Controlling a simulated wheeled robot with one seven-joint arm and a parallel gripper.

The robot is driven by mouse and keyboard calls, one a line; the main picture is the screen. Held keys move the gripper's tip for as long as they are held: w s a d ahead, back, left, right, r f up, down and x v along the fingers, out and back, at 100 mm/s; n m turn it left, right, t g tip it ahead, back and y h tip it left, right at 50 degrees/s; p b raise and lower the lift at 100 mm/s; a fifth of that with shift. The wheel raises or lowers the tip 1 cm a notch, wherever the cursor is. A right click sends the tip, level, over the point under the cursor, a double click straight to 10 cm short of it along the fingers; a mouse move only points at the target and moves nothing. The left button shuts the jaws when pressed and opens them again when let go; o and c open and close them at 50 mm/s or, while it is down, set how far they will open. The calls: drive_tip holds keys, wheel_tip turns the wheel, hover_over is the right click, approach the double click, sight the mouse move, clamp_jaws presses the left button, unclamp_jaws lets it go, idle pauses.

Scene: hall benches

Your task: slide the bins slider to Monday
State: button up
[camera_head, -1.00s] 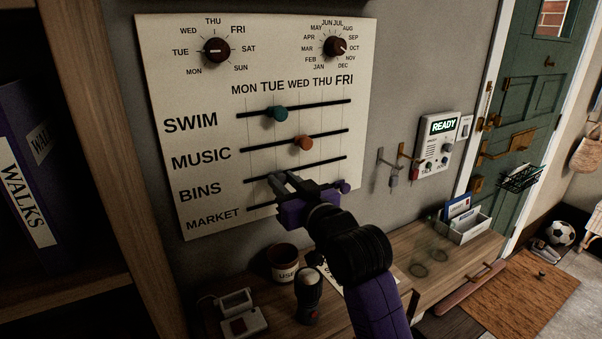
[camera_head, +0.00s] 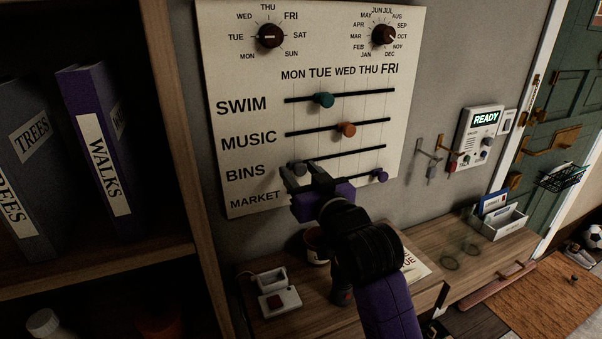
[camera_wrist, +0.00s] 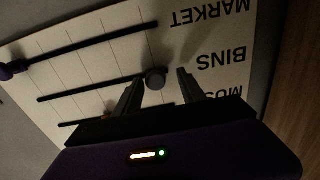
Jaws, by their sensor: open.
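The cream board (camera_head: 225,60) on the wall carries the bins track (camera_head: 355,154), third of the rows under the day names. The grey bins slider knob (camera_head: 299,168) is at the track's left end, at or very near the MON column. My gripper (camera_head: 298,173) is open at the board, its fingers on either side of this knob. In the wrist view the round grey knob (camera_wrist: 155,79) shows between the spread fingertips of my gripper (camera_wrist: 160,77), by the upside-down BINS label. Whether either finger touches it is unclear.
The swim knob (camera_head: 324,100), music knob (camera_head: 346,130) and purple market knob (camera_head: 380,175) sit on neighbouring tracks. Two dials are above. A shelf with binders (camera_head: 105,150) stands left. The bench below holds a small device (camera_head: 279,302) and a letter tray (camera_head: 505,222).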

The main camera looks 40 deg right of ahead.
drive_tip(key=shift+s, duration=0.15)
drive_tip(key=b+v, duration=0.1)
drive_tip(key=v, duration=0.6)
drive_tip(key=shift+s, duration=0.25)
drive_tip(key=shift+a, duration=0.15)
drive_tip(key=s+a+f+n+g+y, duration=0.1)
drive_tip(key=s+a+f, duration=0.4)
drive_tip(key=s, duration=0.6)
drive_tip(key=s+a+f+n+y, duration=0.1)
drive_tip(key=s+a+f, duration=0.3)
drive_tip(key=s+f, duration=0.5)
drive_tip(key=s+a+f+n+g+y, duration=0.1)
drive_tip(key=s+a+f+y, duration=0.2)
drive_tip(key=s, duration=1.1)
wheel_tip(320, 180, down, 4)
drive_tip(key=a, duration=0.2)
drive_tip(key=shift+a+g, duration=0.3)
drive_tip(key=shift+a, duration=0.1)
drive_tip(key=shift+s, duration=0.1)
